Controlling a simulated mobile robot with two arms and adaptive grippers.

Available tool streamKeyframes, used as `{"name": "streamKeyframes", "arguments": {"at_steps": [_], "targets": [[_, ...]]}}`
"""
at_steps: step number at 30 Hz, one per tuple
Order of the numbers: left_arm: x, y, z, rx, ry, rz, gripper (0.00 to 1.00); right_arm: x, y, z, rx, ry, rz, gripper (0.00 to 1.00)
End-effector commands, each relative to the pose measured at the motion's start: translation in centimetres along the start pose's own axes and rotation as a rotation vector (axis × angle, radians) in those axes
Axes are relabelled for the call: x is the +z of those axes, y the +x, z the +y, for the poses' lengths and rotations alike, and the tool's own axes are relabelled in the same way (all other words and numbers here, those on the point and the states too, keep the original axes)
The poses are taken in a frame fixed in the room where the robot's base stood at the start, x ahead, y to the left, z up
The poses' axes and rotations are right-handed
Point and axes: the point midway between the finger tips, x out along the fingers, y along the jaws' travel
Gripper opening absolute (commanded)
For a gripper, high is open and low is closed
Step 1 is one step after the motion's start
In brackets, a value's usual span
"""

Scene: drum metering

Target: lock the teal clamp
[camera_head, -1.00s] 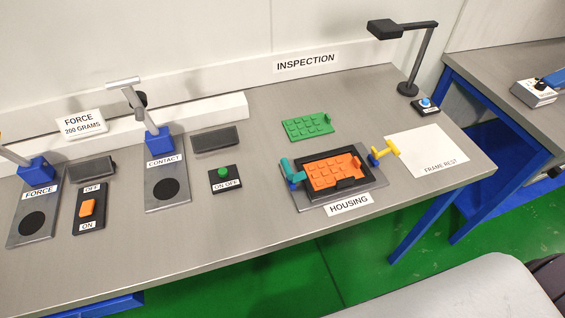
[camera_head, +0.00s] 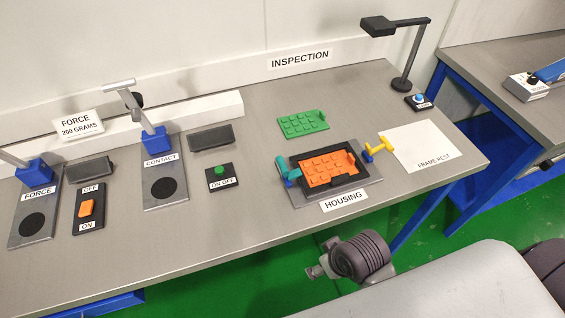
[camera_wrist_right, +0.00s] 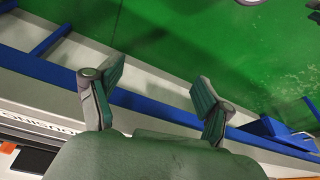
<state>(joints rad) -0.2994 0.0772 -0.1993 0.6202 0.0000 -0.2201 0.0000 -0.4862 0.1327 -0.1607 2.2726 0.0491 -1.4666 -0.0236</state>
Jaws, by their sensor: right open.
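The teal clamp (camera_head: 283,168) stands at the left side of the black housing frame (camera_head: 353,181), on a blue base, in the head view. Its handle looks raised, though it is small. Inside the frame lies an orange keypad block (camera_head: 328,168). A yellow clamp (camera_head: 380,146) stands at the frame's right side. My right gripper (camera_head: 318,271) is low in the head view, in front of the table edge and apart from the clamp. In the right wrist view my right gripper (camera_wrist_right: 158,95) has its two fingers spread wide with nothing between them. My left gripper is not in view.
A green keypad (camera_head: 303,124) lies behind the housing. A white frame-rest sheet (camera_head: 425,145) lies to the right, with a black lamp (camera_head: 402,82) behind it. A green button box (camera_head: 219,177) and contact stand (camera_head: 164,185) are to the left. The front table strip is clear.

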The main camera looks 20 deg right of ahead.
Motion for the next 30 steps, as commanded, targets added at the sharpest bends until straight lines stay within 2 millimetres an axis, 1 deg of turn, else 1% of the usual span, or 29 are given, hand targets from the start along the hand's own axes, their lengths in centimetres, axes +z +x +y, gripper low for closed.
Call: {"name": "streamKeyframes", "arguments": {"at_steps": [1, 3, 6, 11, 14, 19, 22, 24, 26, 30], "targets": [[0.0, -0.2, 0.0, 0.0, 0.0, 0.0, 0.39, -1.9, -2.0, -0.7, -0.024, -0.04, 0.033, 0.79], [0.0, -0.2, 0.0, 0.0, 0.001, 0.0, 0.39, -3.8, -3.2, -1.9, -0.065, -0.105, 0.051, 0.79], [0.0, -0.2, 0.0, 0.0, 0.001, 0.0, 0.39, -5.8, -4.0, -3.3, -0.113, -0.19, 0.067, 0.79], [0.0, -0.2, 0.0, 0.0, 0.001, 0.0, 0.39, -8.9, -4.6, -5.2, -0.177, -0.338, 0.088, 0.79], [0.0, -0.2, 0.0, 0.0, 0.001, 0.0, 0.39, -11.1, -5.0, -6.4, -0.212, -0.453, 0.097, 0.79], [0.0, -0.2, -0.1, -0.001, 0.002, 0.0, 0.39, -15.8, -6.0, -7.8, -0.261, -0.723, 0.083, 0.79], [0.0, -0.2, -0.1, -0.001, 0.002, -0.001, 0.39, -18.6, -7.0, -7.7, -0.267, -0.899, 0.047, 0.79], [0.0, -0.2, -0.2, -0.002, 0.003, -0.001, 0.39, -20.5, -8.0, -7.1, -0.263, -1.009, 0.009, 0.79], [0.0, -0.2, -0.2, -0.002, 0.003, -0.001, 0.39, -22.0, -9.0, -6.2, -0.253, -1.093, -0.029, 0.79], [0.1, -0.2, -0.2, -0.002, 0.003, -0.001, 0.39, -25.4, -12.0, -3.3, -0.226, -1.242, -0.127, 0.79]]}}
